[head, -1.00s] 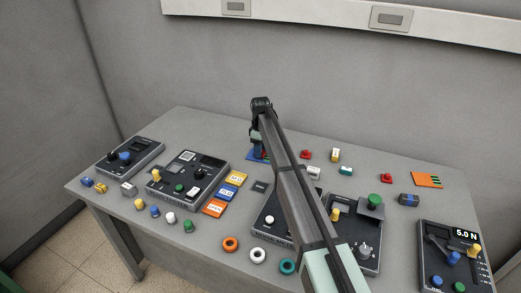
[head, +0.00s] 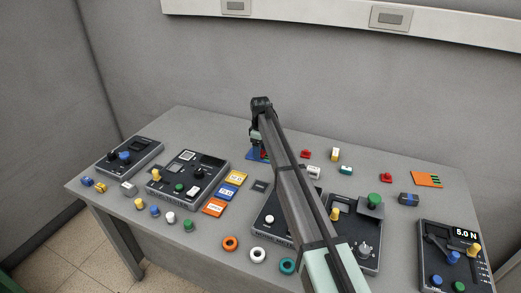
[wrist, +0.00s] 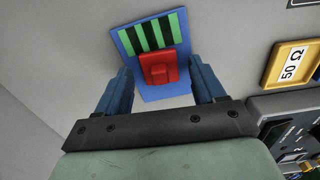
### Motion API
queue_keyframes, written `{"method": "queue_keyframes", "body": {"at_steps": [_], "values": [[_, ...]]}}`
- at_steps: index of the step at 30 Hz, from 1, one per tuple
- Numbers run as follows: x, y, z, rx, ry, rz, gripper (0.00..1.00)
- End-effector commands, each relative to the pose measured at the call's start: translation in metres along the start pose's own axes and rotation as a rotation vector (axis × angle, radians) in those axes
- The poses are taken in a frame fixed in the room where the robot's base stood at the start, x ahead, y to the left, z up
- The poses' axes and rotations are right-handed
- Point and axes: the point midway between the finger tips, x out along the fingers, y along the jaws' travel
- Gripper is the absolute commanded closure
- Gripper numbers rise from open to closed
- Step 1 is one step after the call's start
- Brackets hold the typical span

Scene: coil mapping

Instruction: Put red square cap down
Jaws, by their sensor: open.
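The red square cap (wrist: 158,70) rests on a blue card (wrist: 126,42) with green and black stripes, in the wrist view. It sits near the card's lower part, below the stripes. My gripper (wrist: 160,84) is open, with one blue finger on each side of the cap and visible gaps between. In the head view my gripper (head: 259,142) is at the back of the table, over the blue card (head: 251,156), which is mostly hidden by the arm.
Two other red pieces (head: 305,154) (head: 387,177) lie on the table to the right. A yellow 50 Ω card (wrist: 291,64) and a dark instrument (wrist: 285,125) are right of my gripper in the wrist view. The wall stands close behind.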

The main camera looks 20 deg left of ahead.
Motion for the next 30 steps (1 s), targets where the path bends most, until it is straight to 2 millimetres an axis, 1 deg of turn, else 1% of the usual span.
{"method": "queue_keyframes", "body": {"at_steps": [5, 15, 18, 21, 24, 30], "values": [[-0.021, 0.001, 0.000, 0.000, 0.001, 0.002, 0.31], [-0.084, 0.001, -0.001, 0.000, 0.001, 0.002, 0.31], [-0.098, 0.001, 0.000, 0.000, 0.001, 0.001, 0.31], [-0.109, 0.001, 0.000, 0.000, 0.001, 0.001, 0.31], [-0.116, 0.000, 0.000, 0.000, 0.000, 0.000, 0.31], [-0.120, 0.000, 0.000, 0.000, 0.000, 0.000, 0.31]]}}
